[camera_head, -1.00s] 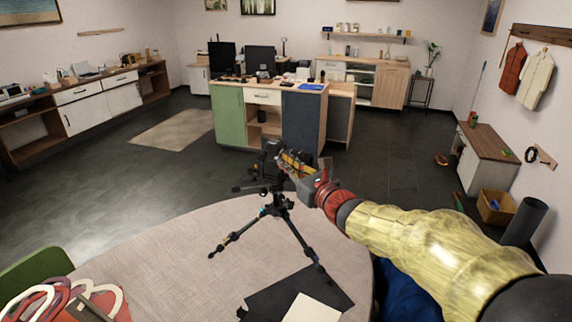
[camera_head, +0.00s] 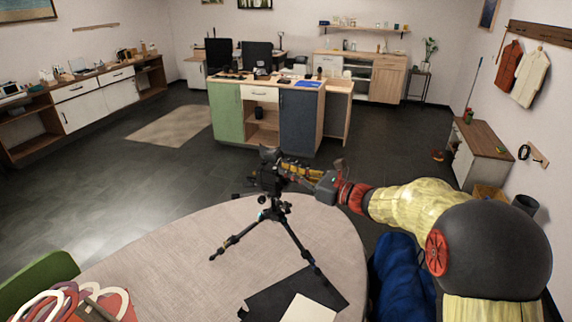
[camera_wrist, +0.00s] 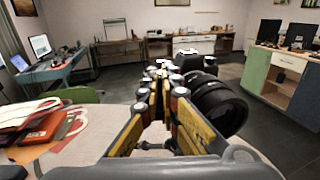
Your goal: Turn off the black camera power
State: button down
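The black camera (camera_head: 268,172) sits on top of a black tripod (camera_head: 277,212) standing on the round table (camera_head: 180,255). In the wrist view the camera (camera_wrist: 212,98) shows its large lens just right of my gripper fingers, and its body is partly hidden behind them. My gripper (camera_head: 286,170) reaches in from the right in the head view, its yellow fingers at the camera's side. In the wrist view my gripper (camera_wrist: 166,75) has its fingers converging forward. I cannot tell whether their tips meet or touch the camera. The power switch cannot be made out.
A black sheet (camera_head: 270,298) and a white paper (camera_head: 309,308) lie at the table's front. Red and white items (camera_head: 72,303) lie at the left. A green chair (camera_head: 40,272) and a blue chair (camera_head: 403,275) stand by the table. A desk island (camera_head: 262,118) stands beyond.

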jog(key=shift+w+d+r+n+g+y+p, duration=0.15)
jog(key=shift+w+n+g+y+p, duration=0.1)
jog(key=shift+n+g+y+p, duration=0.4)
jog(key=shift+w+d+f+n+g+y+p, duration=0.1)
jog(key=shift+w+n+g+y+p, duration=0.25)
jog(key=shift+g+p, duration=0.5)
jog(key=shift+s+n+g, duration=0.1)
jog(key=shift+n+g, duration=0.2)
jog(key=shift+g, duration=0.1)
jog(key=c, duration=2)
grip_release()
jog(key=shift+c, duration=0.2)
jog(key=shift+d, duration=0.1)
jog(key=v, duration=1.1)
jog(key=shift+s+d, duration=0.2)
jog(key=shift+d, duration=0.2)
